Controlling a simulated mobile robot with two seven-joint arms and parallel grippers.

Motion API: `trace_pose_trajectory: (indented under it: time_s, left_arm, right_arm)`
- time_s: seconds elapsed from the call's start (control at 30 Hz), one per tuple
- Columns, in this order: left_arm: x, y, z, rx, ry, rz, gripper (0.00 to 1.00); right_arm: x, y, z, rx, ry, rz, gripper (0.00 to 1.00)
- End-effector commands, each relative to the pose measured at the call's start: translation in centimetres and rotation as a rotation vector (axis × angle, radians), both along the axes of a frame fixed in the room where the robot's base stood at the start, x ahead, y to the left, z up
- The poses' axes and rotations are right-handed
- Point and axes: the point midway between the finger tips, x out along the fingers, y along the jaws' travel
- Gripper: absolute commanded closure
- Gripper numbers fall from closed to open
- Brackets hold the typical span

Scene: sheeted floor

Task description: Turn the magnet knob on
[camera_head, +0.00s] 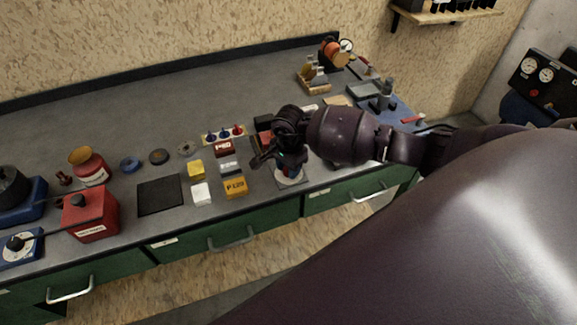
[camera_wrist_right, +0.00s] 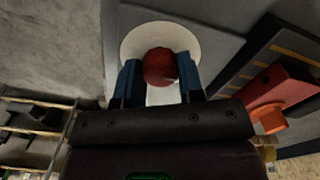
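A red round knob (camera_wrist_right: 159,66) sits on a pale round disc (camera_wrist_right: 128,42) in the right wrist view. My right gripper (camera_wrist_right: 160,78) has its two blue-padded fingers apart, one on each side of the knob. The gap to the knob is very small, and I cannot tell if the fingers press on it. In the head view my right gripper (camera_head: 279,160) is low over the front of the bench, above the pale disc (camera_head: 291,180). The knob is mostly hidden there by the gripper. My left gripper is not in view.

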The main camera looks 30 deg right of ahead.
Motion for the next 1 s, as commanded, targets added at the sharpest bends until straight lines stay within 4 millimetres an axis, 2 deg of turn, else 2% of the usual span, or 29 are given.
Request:
trace_pose_trajectory:
  time_s: [0.03, 0.13, 0.57, 1.0]
  left_arm:
    - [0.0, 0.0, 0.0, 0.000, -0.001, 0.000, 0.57]
    - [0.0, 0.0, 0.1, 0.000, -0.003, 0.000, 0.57]
    - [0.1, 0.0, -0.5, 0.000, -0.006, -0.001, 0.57]
    - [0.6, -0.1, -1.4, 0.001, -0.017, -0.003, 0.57]
  right_arm:
    - [0.0, 0.0, 0.0, 0.000, 0.000, 0.000, 0.73]
    - [0.0, 0.0, 0.0, 0.000, 0.000, 0.000, 0.88]
    - [0.0, -0.1, -0.1, -0.002, 0.000, -0.094, 0.88]
    - [0.1, 0.0, -0.1, -0.001, 0.000, -0.468, 0.88]
